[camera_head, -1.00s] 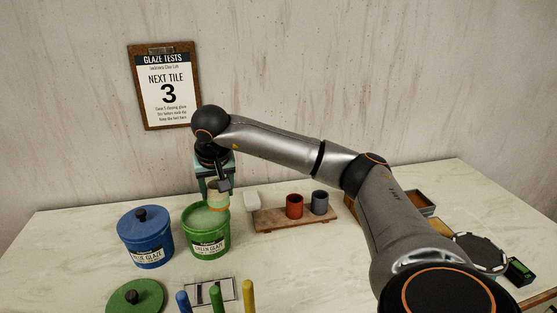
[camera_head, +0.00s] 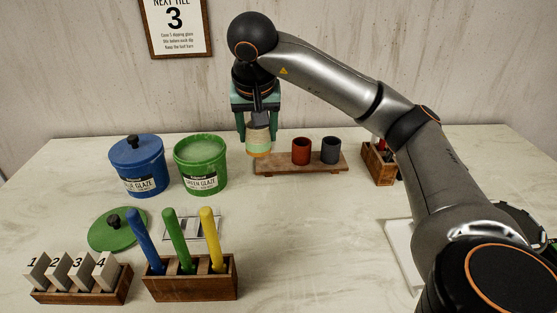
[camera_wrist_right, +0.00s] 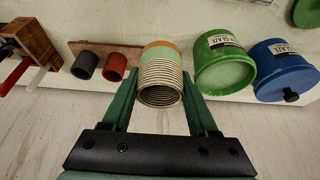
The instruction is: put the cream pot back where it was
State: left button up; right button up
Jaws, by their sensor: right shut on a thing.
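The cream pot (camera_head: 259,143) hangs in my right gripper (camera_head: 257,120), with a green band and an orange band at its lower end. It shows in the right wrist view (camera_wrist_right: 161,80) with its ridged cream side between the fingers. In the head view it overlaps the left end of a low wooden board (camera_head: 285,168); I cannot tell whether it touches. A red pot (camera_head: 301,151) and a dark grey pot (camera_head: 331,150) stand on the board to the right. My left gripper is not in view.
The open green glaze bucket (camera_head: 202,170) and lidded blue bucket (camera_head: 140,168) stand left of the pot. The green lid (camera_head: 110,230), numbered tiles (camera_head: 72,271) and a wooden block with coloured handles (camera_head: 190,278) are in front. Table right of centre is bare.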

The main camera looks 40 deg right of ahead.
jog(key=w+d+f, duration=0.2)
jog(key=d, duration=0.1)
jog(key=w+d+f, duration=0.5)
jog(key=d+f, duration=0.1)
jog(key=d, duration=0.1)
jog(key=shift+w+f+b, duration=0.2)
jog(key=shift+b, duration=0.15)
jog(key=shift+w+d+f, duration=0.3)
jog(key=shift+d+f, duration=0.1)
jog(key=shift+f, duration=0.25)
jog(key=shift+w+d+f, duration=0.1)
jog(key=shift+f, duration=1.5)
jog(key=shift+f, duration=0.15)
jog(key=o, duration=1.4)
